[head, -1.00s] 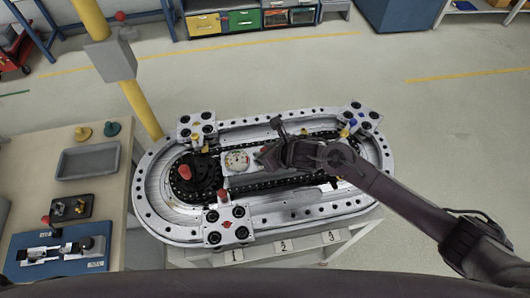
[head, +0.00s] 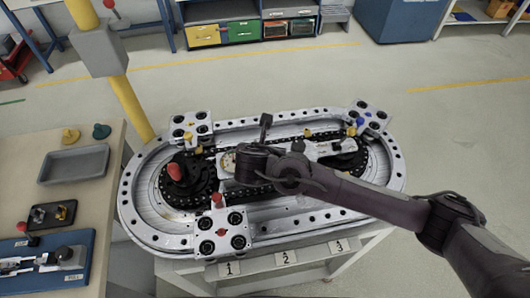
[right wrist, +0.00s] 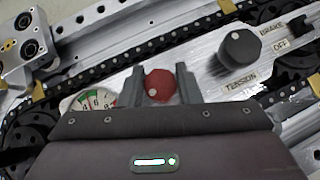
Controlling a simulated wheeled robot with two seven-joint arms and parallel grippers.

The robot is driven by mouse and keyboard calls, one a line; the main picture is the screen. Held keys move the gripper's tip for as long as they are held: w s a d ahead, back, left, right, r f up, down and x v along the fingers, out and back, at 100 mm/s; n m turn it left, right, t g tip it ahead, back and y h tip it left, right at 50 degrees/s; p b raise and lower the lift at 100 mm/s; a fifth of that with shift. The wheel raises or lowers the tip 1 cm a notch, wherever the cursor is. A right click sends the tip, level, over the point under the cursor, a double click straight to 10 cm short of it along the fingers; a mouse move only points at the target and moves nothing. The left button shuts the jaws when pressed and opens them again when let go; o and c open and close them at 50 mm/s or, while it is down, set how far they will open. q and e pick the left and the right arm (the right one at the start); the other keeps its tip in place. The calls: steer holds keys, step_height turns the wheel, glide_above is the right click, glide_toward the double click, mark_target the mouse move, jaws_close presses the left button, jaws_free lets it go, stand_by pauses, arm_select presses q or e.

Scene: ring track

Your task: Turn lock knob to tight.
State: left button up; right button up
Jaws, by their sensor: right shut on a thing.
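The red lock knob (right wrist: 159,85) shows in the right wrist view, with a pale dot on its face. It sits between the two fingers of my right gripper (right wrist: 158,84), which is shut on it. Its own label is not visible. In the head view my right gripper (head: 240,165) is low over the middle of the ring track (head: 140,213) and hides the knob. A round dial gauge (right wrist: 91,100) with green and red marks is just left of the fingers, partly covered by the gripper body. My left gripper is not in view.
A black knob (right wrist: 240,50) marked TENSION and a BRAKE switch (right wrist: 298,27) at OFF lie right of the fingers. A yellow post (head: 130,105) and a side table (head: 105,140) are left.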

steer(key=shift+m+g+h+p, duration=0.55)
steer(key=shift+m+h, duration=0.95)
steer(key=shift+m, duration=0.6)
steer(key=o, duration=1)
steer(key=shift+c, duration=0.2)
steer(key=shift+s+a, duration=0.1)
steer(key=b+v, duration=0.1)
steer(key=v, duration=0.6)
steer(key=shift+s+a+r+b, duration=0.2)
steer(key=shift+r+b, duration=0.1)
steer(key=shift+s+f, duration=0.1)
